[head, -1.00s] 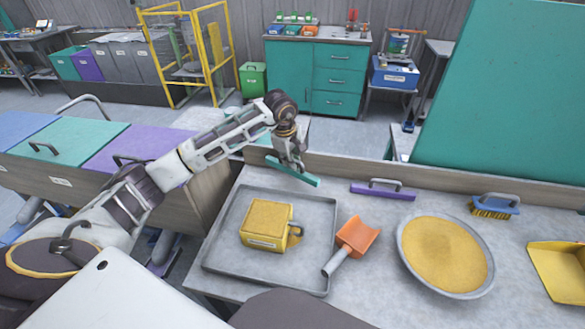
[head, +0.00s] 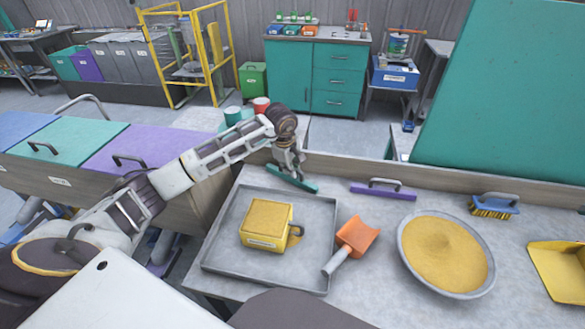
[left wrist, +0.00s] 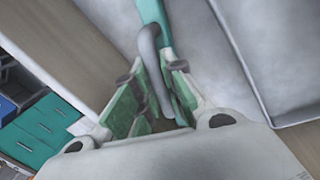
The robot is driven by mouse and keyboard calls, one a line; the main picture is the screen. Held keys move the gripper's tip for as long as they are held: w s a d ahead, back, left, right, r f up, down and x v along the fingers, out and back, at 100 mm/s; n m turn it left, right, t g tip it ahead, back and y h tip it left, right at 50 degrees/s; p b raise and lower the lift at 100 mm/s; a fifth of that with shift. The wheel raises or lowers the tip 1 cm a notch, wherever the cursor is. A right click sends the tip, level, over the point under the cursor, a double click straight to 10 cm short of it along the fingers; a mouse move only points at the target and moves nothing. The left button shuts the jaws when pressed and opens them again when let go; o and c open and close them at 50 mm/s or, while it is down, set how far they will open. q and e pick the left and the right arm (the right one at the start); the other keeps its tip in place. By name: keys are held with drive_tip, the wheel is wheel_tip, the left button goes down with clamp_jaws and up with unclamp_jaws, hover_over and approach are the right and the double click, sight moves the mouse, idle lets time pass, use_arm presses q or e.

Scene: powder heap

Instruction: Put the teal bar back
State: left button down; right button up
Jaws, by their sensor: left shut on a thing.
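The teal bar (head: 291,178) is near the back of the grey table, behind the tray, in the head view. My left gripper (head: 291,163) is above it and shut on its grey handle. In the left wrist view the handle (left wrist: 149,65) stands between the green-padded fingers of the left gripper (left wrist: 160,90), and part of the teal bar (left wrist: 155,15) shows beyond. I cannot tell for sure whether the bar touches the table. My right gripper is not in view.
A purple bar (head: 383,191) with a handle lies to the right. In front are a grey tray (head: 222,249) holding a yellow powder-filled box (head: 266,224), an orange scoop (head: 351,244) and a bowl of powder (head: 444,254). A brush (head: 495,206) lies at the right.

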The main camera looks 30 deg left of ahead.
use_arm(q)
drive_tip(key=c, duration=1.5)
unclamp_jaws()
drive_tip(key=shift+r, duration=0.1)
drive_tip(key=v, duration=1.2)
